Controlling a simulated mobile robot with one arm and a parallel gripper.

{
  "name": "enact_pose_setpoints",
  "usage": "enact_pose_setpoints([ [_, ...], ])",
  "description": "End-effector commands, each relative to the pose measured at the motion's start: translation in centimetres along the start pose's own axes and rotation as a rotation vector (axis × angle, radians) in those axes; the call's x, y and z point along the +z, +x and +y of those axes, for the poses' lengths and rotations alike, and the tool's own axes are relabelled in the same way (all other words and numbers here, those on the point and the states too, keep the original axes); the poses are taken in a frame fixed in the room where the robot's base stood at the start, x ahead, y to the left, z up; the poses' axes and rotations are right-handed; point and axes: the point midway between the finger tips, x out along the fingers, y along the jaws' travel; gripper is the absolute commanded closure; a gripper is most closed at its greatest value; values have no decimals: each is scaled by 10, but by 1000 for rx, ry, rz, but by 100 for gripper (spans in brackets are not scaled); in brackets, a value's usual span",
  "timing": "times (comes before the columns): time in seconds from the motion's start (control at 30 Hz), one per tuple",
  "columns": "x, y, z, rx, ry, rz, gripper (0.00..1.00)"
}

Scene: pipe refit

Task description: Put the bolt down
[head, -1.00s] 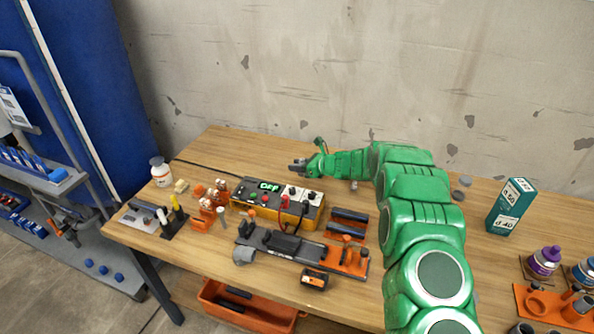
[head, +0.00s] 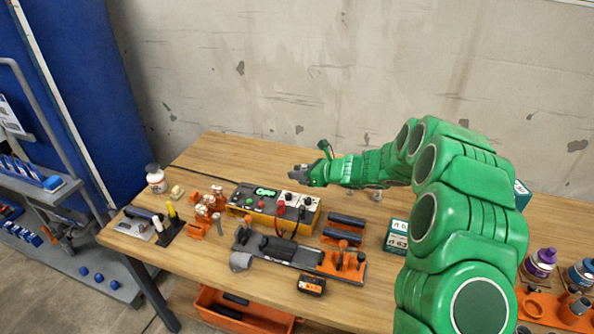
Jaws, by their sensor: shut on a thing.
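My gripper (head: 299,172) is at the end of the green arm, above the back of the wooden workbench (head: 240,154), behind the yellow control box. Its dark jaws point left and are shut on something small. The bolt itself is too small to make out clearly between the jaws. I cannot tell how far the jaws are above the bench top.
The yellow control box (head: 309,221) with a lit display stands in front of my gripper. A grey and orange clamp fixture (head: 280,250), dark bars (head: 345,220) and an orange block (head: 312,284) are nearer. A white bottle (head: 156,179) stands left. The back-left bench is mostly clear.

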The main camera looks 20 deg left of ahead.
Motion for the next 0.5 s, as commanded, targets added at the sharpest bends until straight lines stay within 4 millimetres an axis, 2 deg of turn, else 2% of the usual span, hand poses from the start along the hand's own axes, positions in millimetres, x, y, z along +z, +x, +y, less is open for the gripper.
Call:
enact_pose_setpoints([
  [0.2,2,-13,12,-1,0,2,100],
  [0.5,4,-18,16,-2,-1,1,100],
])
